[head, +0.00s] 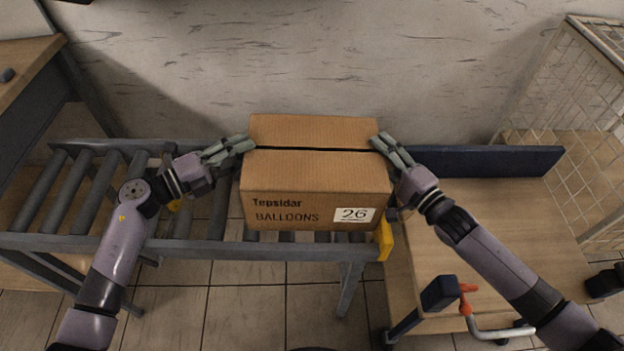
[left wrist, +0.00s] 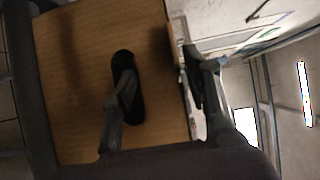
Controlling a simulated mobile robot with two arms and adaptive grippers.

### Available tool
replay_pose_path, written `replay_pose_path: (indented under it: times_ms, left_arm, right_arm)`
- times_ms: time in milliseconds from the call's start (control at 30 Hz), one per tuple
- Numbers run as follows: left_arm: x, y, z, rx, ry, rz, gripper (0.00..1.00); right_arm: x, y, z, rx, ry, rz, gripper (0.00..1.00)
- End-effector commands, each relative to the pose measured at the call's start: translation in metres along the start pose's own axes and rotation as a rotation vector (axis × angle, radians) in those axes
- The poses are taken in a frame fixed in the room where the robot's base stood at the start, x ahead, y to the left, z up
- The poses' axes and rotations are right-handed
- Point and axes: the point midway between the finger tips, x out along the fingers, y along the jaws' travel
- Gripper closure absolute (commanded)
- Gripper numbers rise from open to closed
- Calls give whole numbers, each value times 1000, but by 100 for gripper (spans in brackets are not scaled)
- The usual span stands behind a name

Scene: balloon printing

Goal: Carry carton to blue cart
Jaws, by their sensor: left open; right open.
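The brown carton (head: 315,180), printed "Tepsidar BALLOONS" with a white "26" label, sits upright at the right end of the roller conveyor. My left gripper (head: 246,147) is open at its left side. My right gripper (head: 380,143) is open at its right side, with fingers by the upper edge. In the left wrist view the carton's side (left wrist: 75,70) fills much of the left, with a left gripper finger in front of it. Firm contact cannot be told. The blue cart, with a wooden deck (head: 545,215) and blue end panel (head: 480,161), stands to the right.
The roller conveyor (head: 75,195) runs left from the carton, with a yellow end piece (head: 384,238) at its right end. A wire mesh cage (head: 580,130) stands at the right. A wooden table (head: 25,70) is at upper left. The cart's deck is mostly clear.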

Motion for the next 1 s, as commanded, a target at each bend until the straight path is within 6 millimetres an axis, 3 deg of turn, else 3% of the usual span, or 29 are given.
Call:
replay_pose_path:
  times_ms: [667,1000]
  left_arm:
    - [0,0,0,0,0,0,100]
    - [0,-4,0,1,0,-1,100]
  right_arm:
    - [0,0,0,0,0,-1,100]
    - [0,-4,0,-1,0,-2,100]
